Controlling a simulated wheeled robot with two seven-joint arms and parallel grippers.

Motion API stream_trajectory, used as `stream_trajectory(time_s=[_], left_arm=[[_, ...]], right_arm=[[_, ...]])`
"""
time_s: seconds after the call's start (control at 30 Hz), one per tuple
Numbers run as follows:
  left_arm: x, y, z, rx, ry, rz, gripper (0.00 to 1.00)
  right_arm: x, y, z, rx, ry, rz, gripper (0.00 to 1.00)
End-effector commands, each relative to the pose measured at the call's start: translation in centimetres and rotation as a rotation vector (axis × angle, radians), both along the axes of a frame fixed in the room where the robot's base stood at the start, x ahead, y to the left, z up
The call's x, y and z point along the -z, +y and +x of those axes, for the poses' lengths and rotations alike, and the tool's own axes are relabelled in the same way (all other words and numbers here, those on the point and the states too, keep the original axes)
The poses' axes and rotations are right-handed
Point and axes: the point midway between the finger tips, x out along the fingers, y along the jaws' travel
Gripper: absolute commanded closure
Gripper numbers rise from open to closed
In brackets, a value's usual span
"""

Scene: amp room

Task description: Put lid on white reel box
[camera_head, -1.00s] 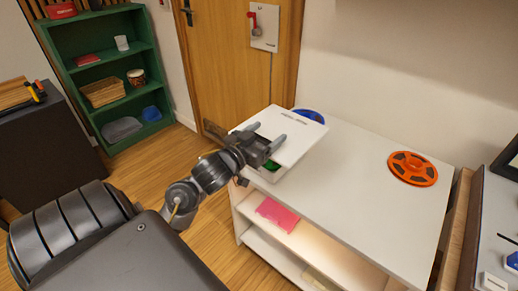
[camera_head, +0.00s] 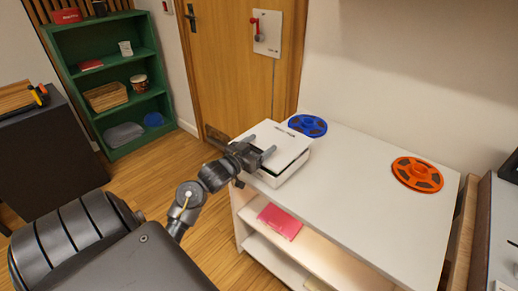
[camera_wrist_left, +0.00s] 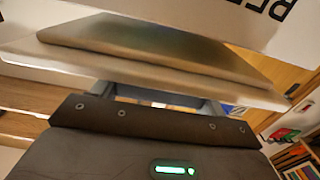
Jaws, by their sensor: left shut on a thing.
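The white lid (camera_head: 280,138), with dark lettering near its far edge, lies over the white reel box (camera_head: 292,172) at the left end of the white table. A dark gap shows between lid and box on the right side, so the lid looks slightly raised or tilted there. My left gripper (camera_head: 260,146) is shut on the lid's near-left edge. In the left wrist view, the lettered white surface (camera_wrist_left: 235,20) fills the top, close to the gripper. The box's inside is mostly hidden. My right gripper is not in view.
A blue reel (camera_head: 308,125) lies just behind the box, and an orange reel (camera_head: 417,174) lies at the table's right. The white tabletop (camera_head: 350,190) between them is clear. A pink item (camera_head: 280,221) lies on the shelf below. A green bookcase (camera_head: 85,60) stands at back left.

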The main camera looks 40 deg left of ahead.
Motion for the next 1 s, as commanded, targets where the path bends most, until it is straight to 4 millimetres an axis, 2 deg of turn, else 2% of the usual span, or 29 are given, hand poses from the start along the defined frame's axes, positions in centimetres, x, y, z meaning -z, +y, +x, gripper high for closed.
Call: stream_trajectory(time_s=[0.07, 0.8, 0.83, 1.0], left_arm=[[0.8, 0.0, 0.0, -0.002, -0.003, -0.001, 0.60], [2.0, 0.0, 0.0, 0.000, -0.002, 0.001, 0.60], [2.1, 0.0, 0.0, 0.000, -0.001, 0.001, 0.26], [2.1, 0.0, 0.0, 0.000, -0.001, 0.001, 0.06]], right_arm=[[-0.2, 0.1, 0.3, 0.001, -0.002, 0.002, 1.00], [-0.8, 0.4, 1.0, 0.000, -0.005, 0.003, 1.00], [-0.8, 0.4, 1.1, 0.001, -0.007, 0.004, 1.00], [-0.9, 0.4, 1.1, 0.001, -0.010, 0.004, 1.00]])
